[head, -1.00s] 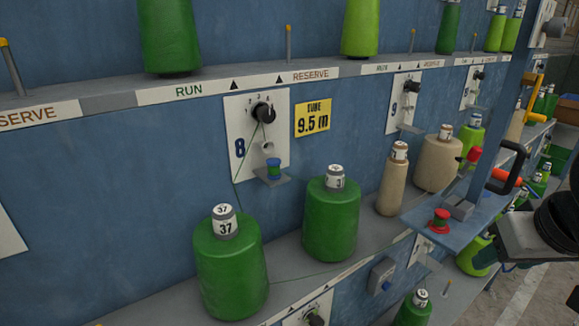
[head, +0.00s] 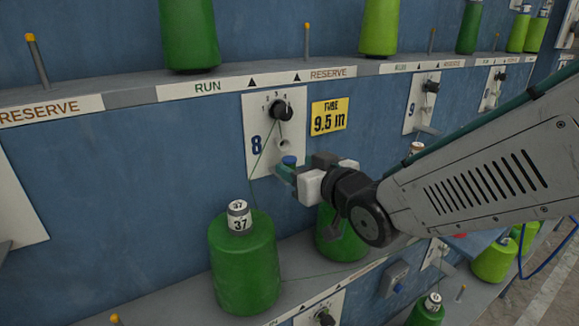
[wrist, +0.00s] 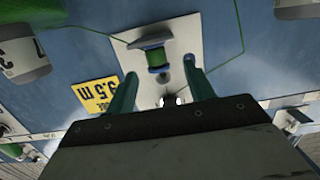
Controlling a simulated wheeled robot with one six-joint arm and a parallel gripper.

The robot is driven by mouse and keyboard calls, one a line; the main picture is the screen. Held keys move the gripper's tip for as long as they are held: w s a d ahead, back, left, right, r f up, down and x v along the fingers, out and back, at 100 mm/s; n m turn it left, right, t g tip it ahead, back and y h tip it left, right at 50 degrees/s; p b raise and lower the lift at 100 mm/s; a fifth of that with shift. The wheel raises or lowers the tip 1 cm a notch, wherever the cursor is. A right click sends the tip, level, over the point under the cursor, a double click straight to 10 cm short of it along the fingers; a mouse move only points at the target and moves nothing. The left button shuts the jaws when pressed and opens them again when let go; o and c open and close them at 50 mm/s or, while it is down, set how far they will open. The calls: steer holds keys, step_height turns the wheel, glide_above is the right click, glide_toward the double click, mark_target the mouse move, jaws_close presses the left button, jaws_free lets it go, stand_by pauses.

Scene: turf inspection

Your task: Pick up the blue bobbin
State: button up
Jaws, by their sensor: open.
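The small blue bobbin (head: 289,160) sits at the small ledge of the panel marked 8. Only its blue top shows in the head view, as my gripper covers the rest. In the wrist view the bobbin (wrist: 155,57), wound with green thread, lies just beyond and roughly between the two fingertips. My gripper (wrist: 160,68) is open and empty, with one green finger on each side. In the head view my gripper (head: 284,174) reaches in from the right, close in front of the bobbin. I cannot tell whether a finger touches it.
A black knob (head: 282,111) is above the bobbin on the white panel (head: 259,110), and a green thread runs down from it. A green cone marked 37 (head: 243,262) stands on the lower shelf. Another green cone (head: 340,237) is partly behind my gripper. A yellow 9.5 m sign (head: 328,116) is right.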

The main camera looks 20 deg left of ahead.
mark_target(293, 163)
steer(key=x, duration=0.4)
steer(key=shift+w+a+f, duration=0.15)
steer(key=shift+w+f, duration=0.1)
steer(key=shift+w, duration=0.05)
steer(key=c, duration=1)
steer(key=shift+r, duration=0.2)
